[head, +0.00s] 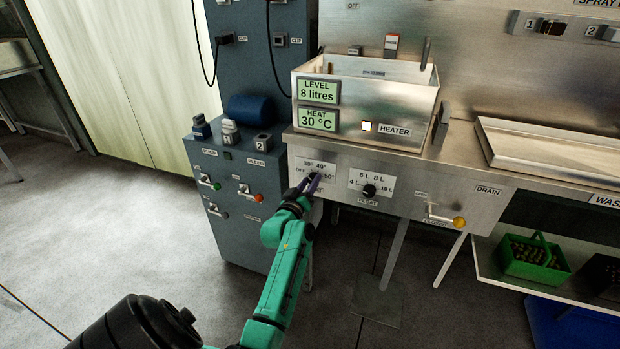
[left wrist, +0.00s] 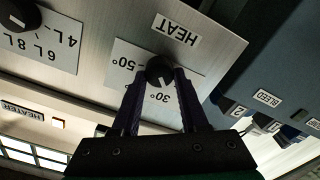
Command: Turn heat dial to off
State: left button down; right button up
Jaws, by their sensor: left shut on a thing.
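The heat dial is a small black knob on a white scale plate, low on the steel front panel. In the left wrist view, which is turned upside down, the heat dial (left wrist: 159,70) sits between the fingertips of my left gripper (left wrist: 161,78). The left gripper (head: 311,181) is shut on it and hides most of it in the head view. The scale marks 30° and 50° show beside it, and the HEAT label (left wrist: 176,30) is clear. The heat display (head: 318,120) reads 30 °C. The right gripper is not in view.
The flome dial (head: 369,191) is to the right on the same panel, with a lever (head: 441,217) beyond it. A grey cabinet (head: 240,215) with small levers stands close on the left.

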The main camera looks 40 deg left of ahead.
pick_arm(q)
jog(key=n+p, duration=0.1)
jog(key=n, duration=0.2)
jog(key=shift+a+p, duration=0.1)
jog(key=shift+p, duration=0.25)
jog(key=shift+f+n+p, duration=0.1)
jog(key=shift+n+p, duration=0.35)
jog(key=shift+n, duration=1.05)
jog(key=shift+c, duration=2.2)
grip_release()
jog(key=v, duration=1.4)
jog(key=shift+s, duration=0.3)
